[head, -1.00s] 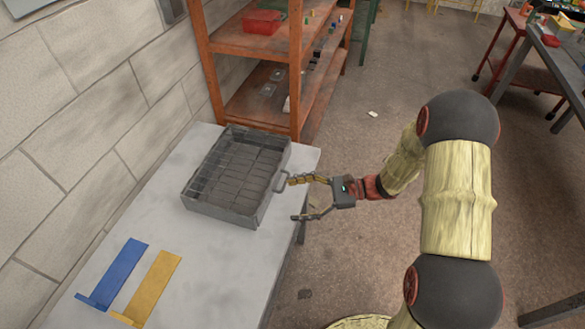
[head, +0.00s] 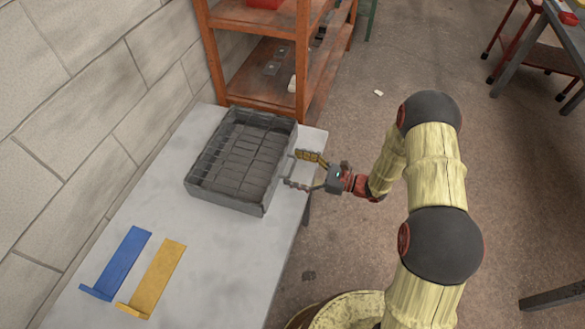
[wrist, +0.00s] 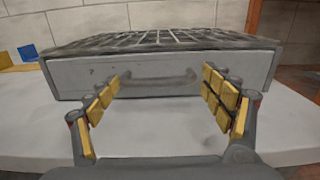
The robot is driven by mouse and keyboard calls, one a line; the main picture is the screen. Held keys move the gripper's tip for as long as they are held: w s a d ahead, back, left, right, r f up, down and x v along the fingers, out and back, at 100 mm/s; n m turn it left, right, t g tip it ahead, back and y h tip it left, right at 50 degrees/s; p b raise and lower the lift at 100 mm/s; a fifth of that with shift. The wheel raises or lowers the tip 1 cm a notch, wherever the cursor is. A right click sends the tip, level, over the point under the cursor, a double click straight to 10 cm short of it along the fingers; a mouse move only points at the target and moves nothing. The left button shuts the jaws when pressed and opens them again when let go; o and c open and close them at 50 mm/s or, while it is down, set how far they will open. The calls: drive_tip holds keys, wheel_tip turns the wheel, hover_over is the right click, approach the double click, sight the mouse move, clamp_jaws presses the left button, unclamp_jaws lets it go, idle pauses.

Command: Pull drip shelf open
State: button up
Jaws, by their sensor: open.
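The drip shelf (head: 205,190) is a grey, shallow box with a slatted grid top, sitting on the pale bench near its far end. Its front panel (wrist: 75,75) fills the middle of the wrist view, with a grey bar handle (wrist: 158,82) across it. My gripper (head: 298,170) is open in front of that panel, at the bench's right edge. In the wrist view its yellow-padded fingers (wrist: 160,98) stand on either side of the handle, one near each end. I cannot tell whether they touch it.
A blue bracket (head: 122,262) and a yellow bracket (head: 158,277) lie on the near part of the bench (head: 225,265). An orange shelf rack (head: 303,60) stands just behind the bench's far end. The floor right of the bench is open.

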drive_tip(key=shift+w+a, duration=0.1)
drive_tip(key=shift+a, duration=0.35)
drive_tip(key=c, duration=1.3)
drive_tip(key=p+v, duration=0.1)
drive_tip(key=v, duration=0.8)
drive_tip(key=shift+d+r, duration=0.1)
drive_tip(key=shift+d, duration=0.3)
drive_tip(key=shift+c, duration=0.4)
drive_tip(key=o, duration=1.4)
drive_tip(key=shift+d, duration=0.1)
drive_tip(key=v, duration=1.2)
